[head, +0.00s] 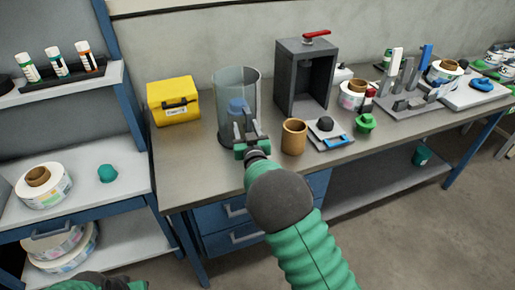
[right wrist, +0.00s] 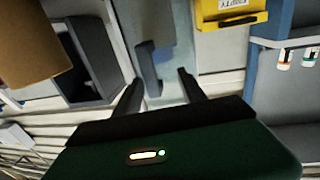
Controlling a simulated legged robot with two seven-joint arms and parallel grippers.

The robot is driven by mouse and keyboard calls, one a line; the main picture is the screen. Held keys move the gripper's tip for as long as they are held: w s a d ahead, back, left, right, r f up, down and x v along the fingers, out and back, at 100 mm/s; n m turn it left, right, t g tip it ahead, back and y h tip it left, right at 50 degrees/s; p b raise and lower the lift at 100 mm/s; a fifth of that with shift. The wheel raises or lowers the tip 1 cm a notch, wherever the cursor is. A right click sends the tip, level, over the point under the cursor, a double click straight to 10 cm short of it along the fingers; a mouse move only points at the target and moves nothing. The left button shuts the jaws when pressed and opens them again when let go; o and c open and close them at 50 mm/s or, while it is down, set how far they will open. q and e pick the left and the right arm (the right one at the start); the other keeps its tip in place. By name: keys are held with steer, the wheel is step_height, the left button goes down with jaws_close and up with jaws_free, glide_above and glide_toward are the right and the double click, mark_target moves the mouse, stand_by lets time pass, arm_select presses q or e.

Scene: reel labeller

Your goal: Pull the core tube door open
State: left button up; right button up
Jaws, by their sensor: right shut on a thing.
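The core tube (head: 236,90) is a clear upright cylinder on the grey bench, with a blue thing (head: 238,107) inside it. My right gripper (head: 252,135) is at the front of the tube, low down. In the right wrist view, a grey upright handle (right wrist: 150,75) stands between the two dark fingers (right wrist: 158,88), and the gripper is shut on it. The clear door panel (right wrist: 172,45) shows behind the handle. I cannot tell a gap at the door's edge. A green and black part of my left arm shows at the bottom left of the head view; its fingers cannot be made out.
A brown cardboard core (head: 294,137) stands just right of my right gripper. A yellow box (head: 174,101) is to the left of the tube. A dark open cabinet (head: 305,80) with a red lever stands behind right. Bare bench lies in front of the yellow box.

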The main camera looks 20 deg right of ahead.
arm_select(q)
steer(key=shift+w+d+f, duration=0.1)
steer(key=shift+w+f, duration=0.45)
steer(key=shift+w, duration=0.15)
arm_select(e)
steer(key=s+f, duration=0.1)
steer(key=s, duration=1.6)
steer(key=shift+d+f, duration=0.3)
steer(key=shift+d, duration=0.05)
steer(key=shift+s, duration=0.1)
arm_select(q)
steer(key=shift+f+b, duration=0.1)
steer(key=shift+b, duration=0.3)
